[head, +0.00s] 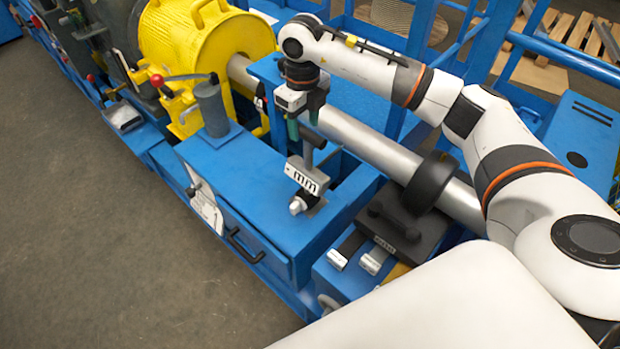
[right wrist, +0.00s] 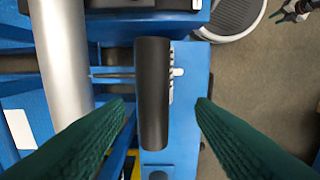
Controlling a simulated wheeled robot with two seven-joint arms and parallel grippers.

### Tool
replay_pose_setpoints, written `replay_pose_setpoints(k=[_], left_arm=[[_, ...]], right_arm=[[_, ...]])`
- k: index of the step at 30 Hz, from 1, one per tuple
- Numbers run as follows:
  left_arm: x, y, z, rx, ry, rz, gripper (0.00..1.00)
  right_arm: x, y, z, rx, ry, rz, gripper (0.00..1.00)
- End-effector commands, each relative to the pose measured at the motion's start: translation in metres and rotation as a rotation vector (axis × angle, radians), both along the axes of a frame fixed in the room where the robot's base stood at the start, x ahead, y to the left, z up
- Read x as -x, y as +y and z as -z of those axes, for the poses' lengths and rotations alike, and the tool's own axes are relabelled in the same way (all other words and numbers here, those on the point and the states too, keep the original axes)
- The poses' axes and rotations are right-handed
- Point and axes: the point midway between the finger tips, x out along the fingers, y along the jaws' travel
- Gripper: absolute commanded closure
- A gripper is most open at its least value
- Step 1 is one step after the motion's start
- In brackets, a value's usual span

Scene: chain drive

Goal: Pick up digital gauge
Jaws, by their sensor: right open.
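The digital gauge (head: 306,178) stands upright on a blue cabinet, with its "mm" label facing the front and a black bar-shaped handle on top. In the right wrist view the gauge's long black handle (right wrist: 152,95) lies between the two green fingers, nearer the left one, with a gap on both sides. My right gripper (head: 302,131) is open over the gauge, and its green fingers (right wrist: 160,118) hold nothing. Part of what looks like my left gripper (right wrist: 290,14) shows small in the top right corner of the wrist view; its jaw state is unclear.
A silver shaft (head: 365,145) runs behind the gauge from a yellow drum (head: 185,45). The blue cabinet top (head: 240,185) is bare left of the gauge. A grey cylinder (head: 212,110) stands farther left. A black block (head: 400,228) with a round black part is on the right.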

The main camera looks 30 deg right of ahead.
Motion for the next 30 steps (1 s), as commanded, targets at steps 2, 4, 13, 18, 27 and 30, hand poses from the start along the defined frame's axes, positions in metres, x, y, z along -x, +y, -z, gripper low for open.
replay_pose_setpoints(k=[2,4,13,18,27,30], left_arm=[[0.003,0.004,-0.004,-0.005,0.005,0.0,0.62],[0.004,0.006,-0.005,-0.008,0.007,0.0,0.62],[0.004,-0.005,-0.021,0.006,0.006,-0.004,0.62],[0.004,-0.008,-0.024,0.01,0.005,-0.004,0.62],[0.002,-0.008,-0.024,0.009,0.003,-0.002,0.62],[0.002,-0.006,-0.024,0.008,0.003,-0.001,0.62]], right_arm=[[0.0,0.0,0.011,0.0,0.003,0.002,0.5],[0.0,0.0,0.018,-0.001,0.001,0.001,0.5],[0.006,-0.005,0.047,0.001,0.005,0.002,0.5],[0.006,-0.005,0.07,0.0,0.002,0.001,0.5],[0.005,-0.005,0.075,-0.001,-0.002,0.0,0.52],[0.005,-0.005,0.075,-0.001,-0.002,0.0,0.68]])
